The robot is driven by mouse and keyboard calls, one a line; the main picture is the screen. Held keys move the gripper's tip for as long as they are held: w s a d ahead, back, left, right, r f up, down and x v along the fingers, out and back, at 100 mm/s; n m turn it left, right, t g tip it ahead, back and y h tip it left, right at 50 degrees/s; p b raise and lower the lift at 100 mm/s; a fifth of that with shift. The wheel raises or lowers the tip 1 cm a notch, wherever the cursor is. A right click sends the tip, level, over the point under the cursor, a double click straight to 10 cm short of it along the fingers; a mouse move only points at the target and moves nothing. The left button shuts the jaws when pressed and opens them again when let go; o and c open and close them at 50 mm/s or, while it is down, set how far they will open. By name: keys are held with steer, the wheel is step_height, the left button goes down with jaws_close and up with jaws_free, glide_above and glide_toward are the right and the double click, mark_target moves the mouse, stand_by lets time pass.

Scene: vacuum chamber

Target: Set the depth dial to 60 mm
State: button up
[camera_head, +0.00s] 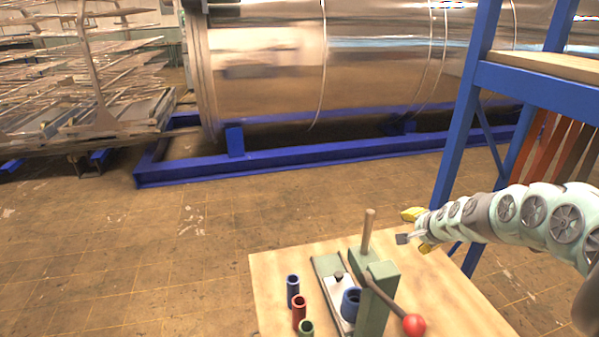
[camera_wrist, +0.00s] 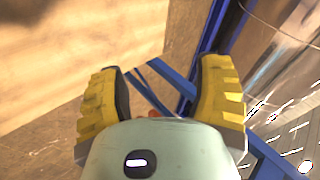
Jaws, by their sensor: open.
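A green press-like fixture (camera_head: 376,300) stands on a wooden table (camera_head: 275,275). It has a lever with a red ball (camera_head: 413,325), an upright wooden rod (camera_head: 368,232) and a pale plate with a small dark knob (camera_head: 339,276). A blue ring-shaped part (camera_head: 350,304) sits at the front of the column. I cannot tell which part is the depth dial, and no scale or numbers are readable. My gripper (camera_head: 416,231) is open and empty, above the table's far right side, to the right of the rod and apart from the fixture. Its yellow fingers (camera_wrist: 160,92) are spread in the wrist view.
Blue (camera_head: 293,291), red (camera_head: 299,313) and green (camera_head: 306,328) tubes stand left of the fixture. A blue shelf frame (camera_head: 467,120) rises behind my arm. A large metal cylinder (camera_head: 270,70) lies on a blue base behind. Floor left of the table is clear.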

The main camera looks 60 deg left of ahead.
steer(key=shift+m+t+y, duration=0.3)
steer(key=shift+t+y, duration=0.2)
steer(key=shift+t, duration=0.3)
steer(key=shift+w+a+r+p, duration=0.2)
steer(key=shift+w+a+r, duration=0.25)
steer(key=shift+w+r, duration=0.4)
steer(key=shift+w+a+r+p, duration=0.2)
steer(key=shift+w+a+r, duration=0.2)
steer(key=shift+w+r, duration=0.4)
